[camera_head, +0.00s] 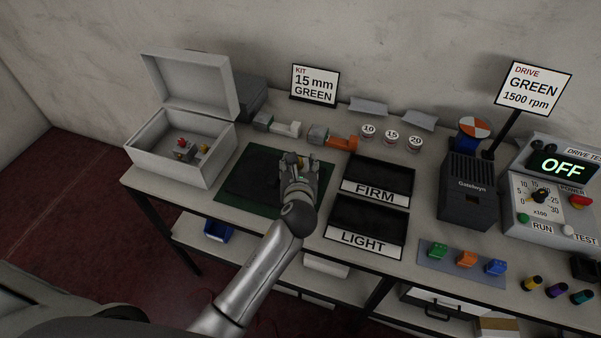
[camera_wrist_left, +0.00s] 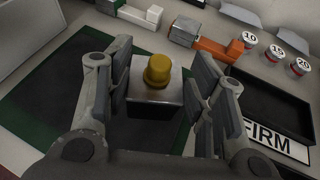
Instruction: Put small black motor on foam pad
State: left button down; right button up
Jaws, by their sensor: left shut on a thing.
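My left gripper (camera_head: 300,165) is above the right part of the green-edged mat (camera_head: 228,203). In the left wrist view its fingers (camera_wrist_left: 158,98) are shut on a grey metallic block with a yellow knob (camera_wrist_left: 157,72) on top, held upright between them. No thing is plainly a small black motor; the held block has a light top and darker sides. My right gripper is not in view.
An open grey case (camera_head: 150,135) with small red- and yellow-topped parts stands left. Black FIRM (camera_head: 385,175) and LIGHT (camera_head: 368,218) trays lie right of the gripper. Behind are connector pieces (camera_head: 333,138) and numbered round cans (camera_head: 391,135). A dark box (camera_head: 468,195) stands further right.

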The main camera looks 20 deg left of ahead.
aim_at(301, 170)
pick_arm(q)
jog(key=shift+w+d+f, duration=0.1)
jog(key=shift+w+f, duration=0.1)
jog(key=shift+w, duration=0.15)
notch_tip(301, 170, down, 3)
jog(key=shift+r, duration=0.1)
jog(key=c, duration=0.6)
grip_release()
jog(key=shift+s+f, duration=0.15)
jog(key=shift+f, duration=0.15)
